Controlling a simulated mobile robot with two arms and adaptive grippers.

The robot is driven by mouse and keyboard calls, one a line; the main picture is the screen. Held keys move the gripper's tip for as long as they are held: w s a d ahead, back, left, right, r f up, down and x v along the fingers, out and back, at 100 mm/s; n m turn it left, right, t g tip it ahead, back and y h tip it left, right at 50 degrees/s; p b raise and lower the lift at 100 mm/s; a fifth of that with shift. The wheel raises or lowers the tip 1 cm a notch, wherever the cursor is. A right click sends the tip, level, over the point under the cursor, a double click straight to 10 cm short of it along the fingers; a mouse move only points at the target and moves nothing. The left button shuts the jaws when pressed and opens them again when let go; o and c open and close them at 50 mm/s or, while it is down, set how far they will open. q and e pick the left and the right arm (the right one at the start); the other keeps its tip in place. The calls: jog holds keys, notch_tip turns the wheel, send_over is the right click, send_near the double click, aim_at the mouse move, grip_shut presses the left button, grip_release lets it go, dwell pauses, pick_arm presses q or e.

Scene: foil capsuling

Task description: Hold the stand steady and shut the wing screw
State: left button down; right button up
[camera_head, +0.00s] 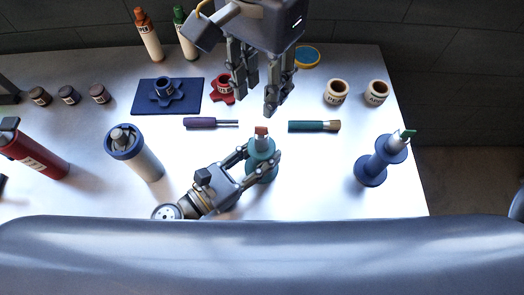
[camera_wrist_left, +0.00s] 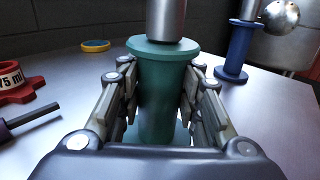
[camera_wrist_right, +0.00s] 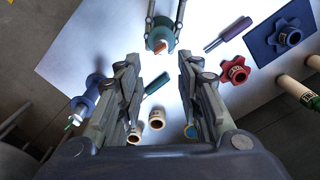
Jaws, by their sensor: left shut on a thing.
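The teal stand (camera_head: 262,162) stands upright at the front middle of the table, with an orange-red wing screw (camera_head: 261,131) on top. My left gripper (camera_head: 262,158) is shut around the stand's body; the left wrist view shows the teal body (camera_wrist_left: 162,95) between both fingers, below a silver upper part (camera_wrist_left: 166,20). The wing screw also shows in the right wrist view (camera_wrist_right: 158,46). It is out of sight in the left wrist view. My right gripper (camera_head: 256,100) is open and empty, pointing down above and behind the stand, apart from the wing screw.
A blue stand (camera_head: 371,170) with a green wing is at the right. A purple-handled tool (camera_head: 202,123) and a teal-handled brush (camera_head: 310,126) lie behind the teal stand. A blue-collared cylinder (camera_head: 142,160) stands left. Two cream jars (camera_head: 337,92) are back right.

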aim_at(261, 127)
jog(key=shift+c, duration=0.3)
jog(key=shift+c, duration=0.7)
notch_tip(261, 127, down, 10)
jog(key=m, duration=1.1)
jog(key=shift+m, duration=0.4)
jog(key=shift+c, duration=0.6)
grip_shut()
